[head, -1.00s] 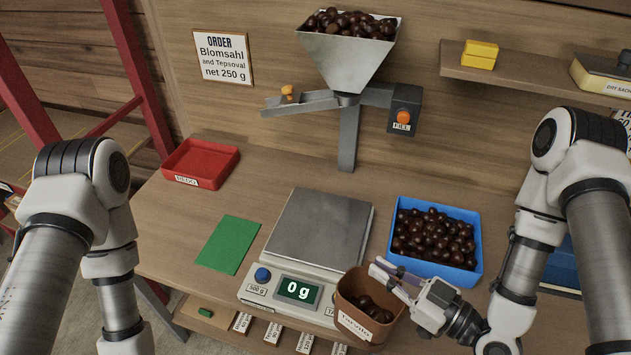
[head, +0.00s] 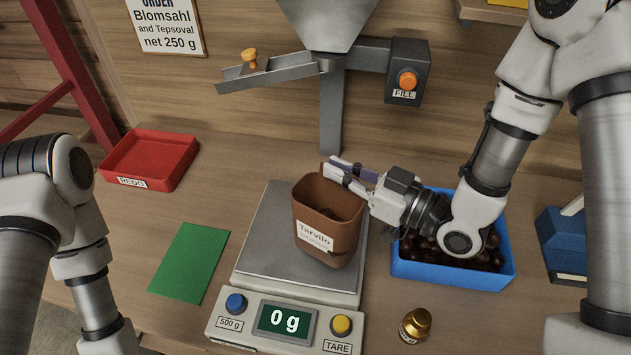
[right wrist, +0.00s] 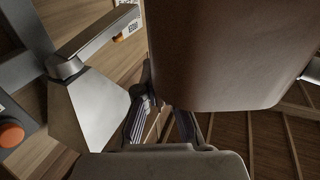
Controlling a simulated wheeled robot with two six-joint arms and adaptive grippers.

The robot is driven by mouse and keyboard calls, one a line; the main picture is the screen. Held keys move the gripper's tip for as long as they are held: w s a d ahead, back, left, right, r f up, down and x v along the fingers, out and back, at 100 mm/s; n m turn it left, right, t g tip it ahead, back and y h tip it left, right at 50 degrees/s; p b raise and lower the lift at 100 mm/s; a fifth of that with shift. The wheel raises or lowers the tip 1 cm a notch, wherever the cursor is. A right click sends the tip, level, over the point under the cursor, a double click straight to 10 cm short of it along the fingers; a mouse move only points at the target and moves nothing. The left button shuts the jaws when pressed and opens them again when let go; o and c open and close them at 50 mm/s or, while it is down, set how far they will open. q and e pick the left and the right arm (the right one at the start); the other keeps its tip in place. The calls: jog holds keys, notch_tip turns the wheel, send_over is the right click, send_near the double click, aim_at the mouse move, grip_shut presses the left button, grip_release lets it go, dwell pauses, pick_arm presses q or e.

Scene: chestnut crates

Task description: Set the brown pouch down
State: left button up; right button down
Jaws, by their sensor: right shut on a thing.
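The brown pouch (head: 329,215), open at the top with a label reading "Tarvilo", is over the plate of the scale (head: 262,240). A little dark content shows inside it. My right gripper (head: 338,172) is shut on the pouch's rim at its upper right side. The scale display reads 0 g, and whether the pouch's base touches the plate is hard to tell. In the right wrist view the pouch (right wrist: 230,55) fills the upper right, beside my fingers (right wrist: 162,120). My left gripper is out of view; only its arm shows.
A blue crate of chestnuts (head: 455,273) stands right of the scale, partly behind my right arm. A brass weight (head: 415,325) stands in front of it. A green mat (head: 190,260) and red tray (head: 150,160) lie left. A hopper chute (head: 290,70) hangs behind the scale.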

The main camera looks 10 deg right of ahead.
jog(key=w+a+f+p, duration=0.2)
jog(key=w+f+p, duration=0.2)
jog(key=w, duration=0.3)
jog(key=shift+a+p, duration=0.2)
jog(key=shift+p, duration=0.3)
jog(key=c, duration=1.3)
grip_release()
jog(key=shift+a, duration=0.15)
